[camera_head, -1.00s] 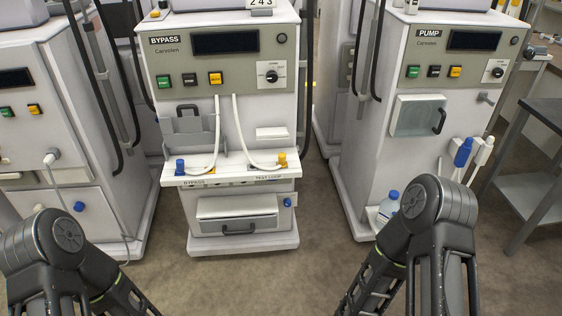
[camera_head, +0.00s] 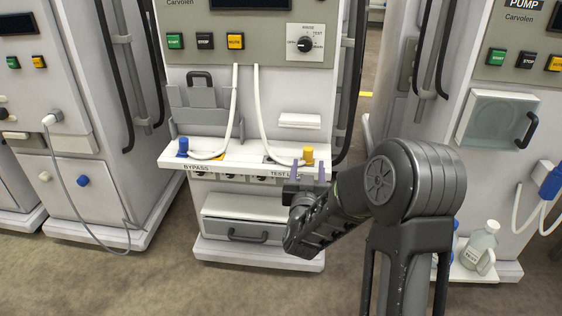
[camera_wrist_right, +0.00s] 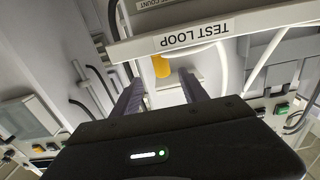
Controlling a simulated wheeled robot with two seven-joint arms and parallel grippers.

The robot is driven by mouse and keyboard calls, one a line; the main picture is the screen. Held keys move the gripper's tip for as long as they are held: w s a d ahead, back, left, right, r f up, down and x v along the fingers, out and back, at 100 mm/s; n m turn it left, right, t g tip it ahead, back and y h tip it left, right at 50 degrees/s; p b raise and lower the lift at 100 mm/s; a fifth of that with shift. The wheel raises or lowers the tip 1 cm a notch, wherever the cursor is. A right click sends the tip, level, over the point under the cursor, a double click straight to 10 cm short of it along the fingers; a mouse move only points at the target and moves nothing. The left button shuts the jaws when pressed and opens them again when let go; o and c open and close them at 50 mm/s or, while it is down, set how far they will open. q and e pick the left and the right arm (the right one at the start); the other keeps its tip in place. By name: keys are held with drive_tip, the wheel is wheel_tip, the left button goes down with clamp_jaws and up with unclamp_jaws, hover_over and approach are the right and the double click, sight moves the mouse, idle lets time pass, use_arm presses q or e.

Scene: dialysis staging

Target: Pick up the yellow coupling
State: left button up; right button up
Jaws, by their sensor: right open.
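The yellow coupling (camera_head: 308,155) stands upright at the right end of the white shelf (camera_head: 228,160) on the middle machine, with a white hose running to it. My right gripper (camera_head: 308,172) is open and empty at the shelf's front edge. Its fingers point at the machine, just in front of the coupling and slightly lower in the picture. In the right wrist view, which is upside down, the yellow coupling (camera_wrist_right: 161,66) appears between the two open fingers (camera_wrist_right: 162,88), beyond their tips; I see no contact. My left gripper is out of view.
A blue coupling (camera_head: 183,146) stands at the shelf's left end. A grey holder (camera_head: 200,115) is on the panel above. A drawer with a dark handle (camera_head: 248,237) is below the shelf. Bottles (camera_head: 480,243) stand at the right machine's foot. Floor in front is open.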

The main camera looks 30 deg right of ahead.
sight(308, 156)
drive_tip(key=shift+r, duration=0.15)
drive_tip(key=shift+x, duration=1.25)
drive_tip(key=shift+b+x, duration=0.45)
drive_tip(key=shift+x, duration=2.15)
drive_tip(key=shift+a+f, duration=0.1)
drive_tip(key=shift+f, duration=0.1)
clamp_jaws()
